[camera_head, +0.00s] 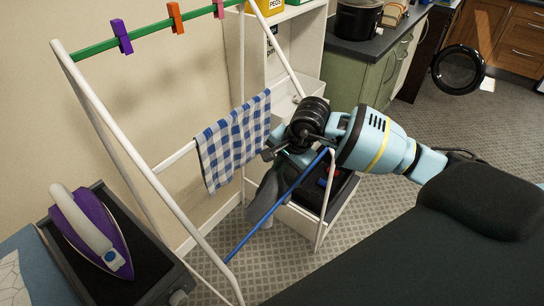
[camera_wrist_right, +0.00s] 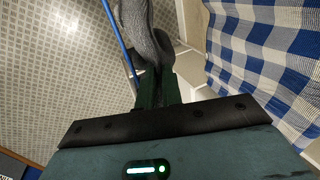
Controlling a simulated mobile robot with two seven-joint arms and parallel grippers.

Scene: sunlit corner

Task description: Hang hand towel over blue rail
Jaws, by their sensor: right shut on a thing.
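The grey hand towel (camera_head: 264,203) hangs bunched below my right gripper (camera_head: 286,156), which is shut on it. In the right wrist view the towel (camera_wrist_right: 146,38) runs out from between the closed fingers (camera_wrist_right: 155,92). The blue rail (camera_head: 270,213) is the low, slanting bar of the white drying rack. The towel hangs close beside the rail, on its wall side; I cannot tell if they touch. The rail (camera_wrist_right: 117,42) also shows left of the towel in the right wrist view. My left gripper is not in view.
A blue-checked cloth (camera_head: 234,142) hangs on the rack's white middle bar, close to my right gripper. The green top rail (camera_head: 150,31) carries clothes pegs. An iron (camera_head: 90,228) stands on a dark tray at the lower left. A white shelf unit stands behind the rack.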

